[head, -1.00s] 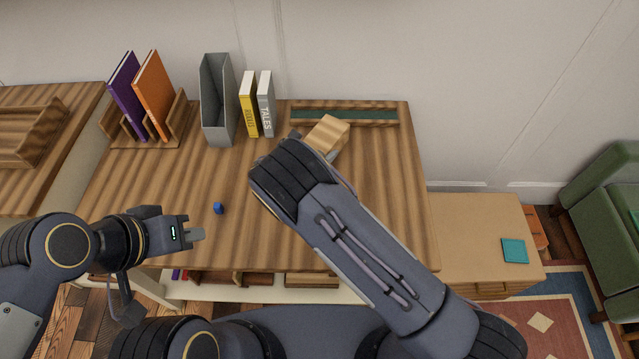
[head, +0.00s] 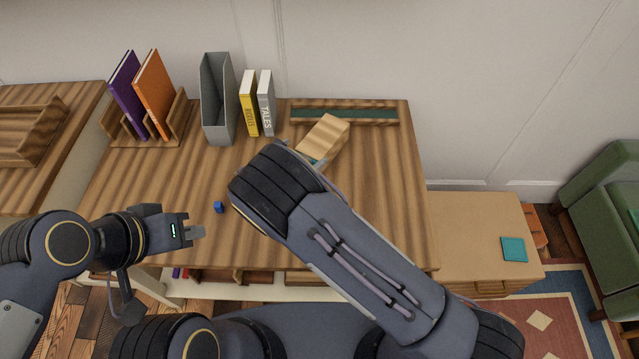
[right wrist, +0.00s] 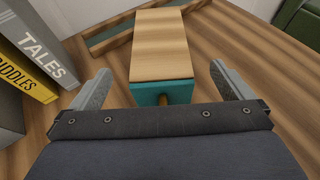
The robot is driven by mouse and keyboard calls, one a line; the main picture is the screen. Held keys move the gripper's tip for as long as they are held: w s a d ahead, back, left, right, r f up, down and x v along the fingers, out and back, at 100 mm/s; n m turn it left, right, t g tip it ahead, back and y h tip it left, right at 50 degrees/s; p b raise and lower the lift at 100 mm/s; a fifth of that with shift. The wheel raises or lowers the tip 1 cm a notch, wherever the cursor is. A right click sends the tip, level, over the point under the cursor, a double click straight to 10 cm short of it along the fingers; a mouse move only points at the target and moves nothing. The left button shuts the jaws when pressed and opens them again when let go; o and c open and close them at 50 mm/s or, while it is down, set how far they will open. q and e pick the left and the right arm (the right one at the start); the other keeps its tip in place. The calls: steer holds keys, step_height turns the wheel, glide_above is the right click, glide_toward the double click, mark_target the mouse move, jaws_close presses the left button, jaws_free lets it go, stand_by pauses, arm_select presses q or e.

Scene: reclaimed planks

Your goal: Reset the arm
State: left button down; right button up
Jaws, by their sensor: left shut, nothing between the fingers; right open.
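My left gripper (head: 192,233) is shut and empty above the front left of the plank table (head: 170,200). In the right wrist view my right gripper (right wrist: 165,90) is open, with one finger on each side of a wooden block with a teal front and a small knob (right wrist: 160,50). The fingers stand apart from the block. The block also shows in the head view (head: 325,135), behind my right wrist.
A yellow book (head: 249,105), a grey book (head: 266,103) and a grey file holder (head: 217,100) stand at the back. Purple and orange books (head: 153,95) stand in a rack. A small blue object (head: 218,207) lies on the table. A long wooden tray (head: 345,114) lies behind the block.

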steer(key=b+v, duration=0.1)
steer(key=v, duration=0.5)
steer(key=s+d+r+m+g+y, duration=0.1)
steer(key=s+d+r+m+g, duration=0.3)
steer(key=d, duration=0.4)
steer(key=s+d+r+m+g+y, duration=0.1)
steer(key=d+r+m+g+y, duration=0.15)
steer(key=d+m, duration=0.4)
steer(key=s+d+r+m+g, duration=0.3)
steer(key=d+r+m, duration=0.15)
steer(key=d, duration=0.35)
steer(key=s+d+r+m+t+y, duration=0.1)
steer(key=s+d+r+m+y, duration=0.1)
steer(key=s+m, duration=0.3)
steer(key=s+d+r+m+t+y, duration=0.1)
steer(key=s+d+r+m+y, duration=0.1)
steer(key=s+m, duration=0.4)
steer(key=s+d+r+m+t+y, duration=0.1)
steer(key=s+d+r+m+y, duration=0.1)
steer(key=s+m, duration=0.3)
steer(key=shift+s+d+t+y, duration=0.4)
steer(key=shift+s+y, duration=0.35)
steer(key=shift+s, duration=1)
steer(key=shift+r, duration=0.1)
